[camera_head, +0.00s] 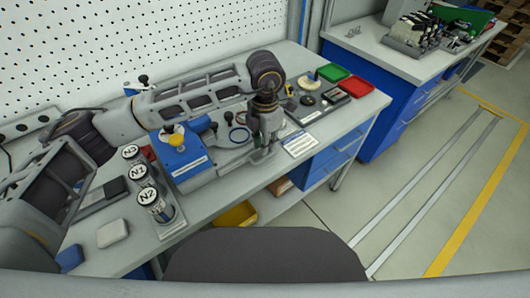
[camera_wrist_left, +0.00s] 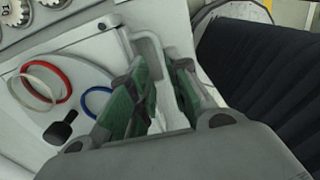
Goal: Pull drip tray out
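My left gripper (camera_head: 266,138) points down at the front edge of the workbench, beside a unit with a blue panel (camera_head: 186,160). In the left wrist view my left gripper (camera_wrist_left: 162,68) has two green-padded fingers with a gap between them. A pale grey bent bar like a handle (camera_wrist_left: 148,45) lies just beyond the fingertips; I cannot tell whether they touch it. It joins a light grey tray-like surface (camera_wrist_left: 88,48), which looks like the drip tray, partly hidden by the fingers. My right gripper is not in view.
Red (camera_wrist_left: 66,75) and blue rings lie left of the fingers. Canisters (camera_head: 150,196) stand on the bench at left. Green (camera_head: 332,73) and red (camera_head: 357,86) trays lie at its right. A yellow bin (camera_head: 237,215) sits below. Floor at right is clear.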

